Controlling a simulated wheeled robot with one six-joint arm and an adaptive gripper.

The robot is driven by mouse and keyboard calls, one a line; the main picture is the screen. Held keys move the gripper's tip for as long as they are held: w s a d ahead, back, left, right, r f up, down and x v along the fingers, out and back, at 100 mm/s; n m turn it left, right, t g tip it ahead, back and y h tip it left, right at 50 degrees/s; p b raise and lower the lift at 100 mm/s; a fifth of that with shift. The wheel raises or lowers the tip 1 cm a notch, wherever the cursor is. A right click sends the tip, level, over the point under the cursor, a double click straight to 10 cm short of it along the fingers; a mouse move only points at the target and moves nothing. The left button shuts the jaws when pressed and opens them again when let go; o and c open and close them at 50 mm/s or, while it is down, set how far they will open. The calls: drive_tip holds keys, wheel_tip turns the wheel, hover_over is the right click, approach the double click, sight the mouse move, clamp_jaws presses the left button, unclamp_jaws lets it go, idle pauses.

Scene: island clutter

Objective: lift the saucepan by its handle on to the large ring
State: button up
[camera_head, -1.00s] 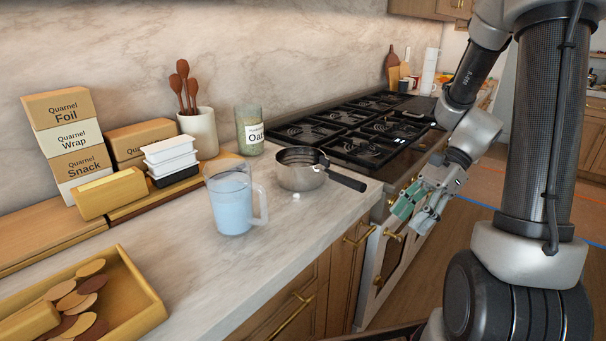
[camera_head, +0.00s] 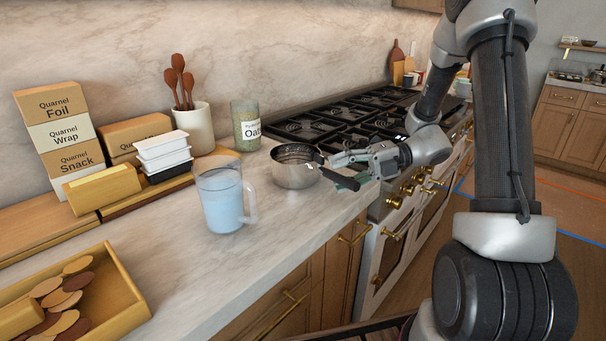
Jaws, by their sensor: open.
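The steel saucepan (camera_head: 293,172) stands upright on the marble counter near its front edge, beside the stove. Its dark handle (camera_head: 341,180) points right, toward the front edge. My gripper (camera_head: 345,170) is open, with its fingers at the handle; one finger shows above or behind it. I cannot tell whether the fingers touch the handle. The black gas stove (camera_head: 345,118) lies behind and to the right, with several burners under black grates. Which ring is the large one is not clear from here, and my arm hides part of the stove's right side.
A clear jug of bluish liquid (camera_head: 222,205) stands left of the saucepan. An oats jar (camera_head: 246,126) and a utensil crock (camera_head: 197,128) stand behind. Stacked boxes (camera_head: 60,135), white tubs (camera_head: 164,152) and a wooden tray (camera_head: 128,300) fill the left. Marble in front of the jug is clear.

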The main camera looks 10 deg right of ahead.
drive_tip(key=shift+x, duration=1.45)
drive_tip(key=shift+w, duration=0.1)
clamp_jaws()
